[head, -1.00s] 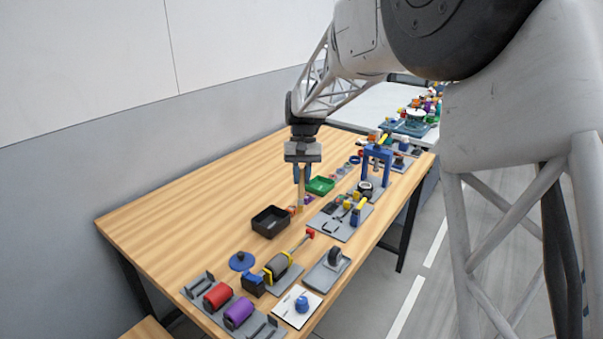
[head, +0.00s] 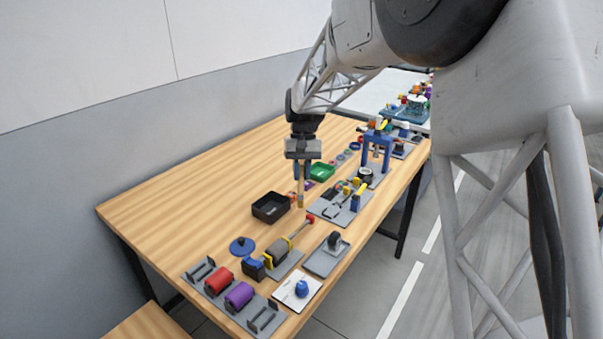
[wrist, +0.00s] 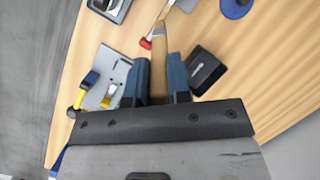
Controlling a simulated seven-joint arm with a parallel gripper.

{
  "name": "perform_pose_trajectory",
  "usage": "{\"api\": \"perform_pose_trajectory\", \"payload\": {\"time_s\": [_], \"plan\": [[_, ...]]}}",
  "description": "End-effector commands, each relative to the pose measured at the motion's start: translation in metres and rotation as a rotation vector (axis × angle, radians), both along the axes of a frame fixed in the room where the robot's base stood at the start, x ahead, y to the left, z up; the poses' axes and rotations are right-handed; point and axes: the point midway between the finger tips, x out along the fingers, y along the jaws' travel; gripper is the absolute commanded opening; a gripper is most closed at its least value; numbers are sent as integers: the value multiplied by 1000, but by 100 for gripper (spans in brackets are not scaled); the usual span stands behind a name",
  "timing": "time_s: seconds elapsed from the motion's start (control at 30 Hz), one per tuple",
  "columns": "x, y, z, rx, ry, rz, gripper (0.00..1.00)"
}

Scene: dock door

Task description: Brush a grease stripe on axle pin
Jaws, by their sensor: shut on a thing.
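My gripper (head: 302,177) is shut on a tan brush (head: 300,194), which points down over the table. In the wrist view the brush (wrist: 160,50) stands out between my two blue fingers (wrist: 160,80). A thin rod with a red end (head: 309,219) sticks out of a yellow-and-grey piece (head: 277,248) in front of the brush. In the wrist view the red end (wrist: 146,43) lies just left of the brush's far part. I cannot tell whether they touch. I cannot tell which piece is the axle pin, and no grease stripe is distinguishable.
A black bin (head: 257,213) stands just left of the brush. A grey plate with tools (head: 330,216) lies to the right. A grey plate with red and purple rollers (head: 239,297) lies at the front. The table's left half (head: 190,190) is clear.

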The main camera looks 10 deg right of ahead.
Motion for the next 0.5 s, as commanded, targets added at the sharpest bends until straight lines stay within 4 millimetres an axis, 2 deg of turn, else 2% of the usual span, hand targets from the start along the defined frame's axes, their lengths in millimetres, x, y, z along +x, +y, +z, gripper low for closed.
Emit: {"api": "perform_pose_trajectory", "payload": {"time_s": [0.1, 0.5], "plan": [[0, 0, 7, 0, -2, 0, 0], [0, 0, 2, 0, 0, 0, 0]]}}
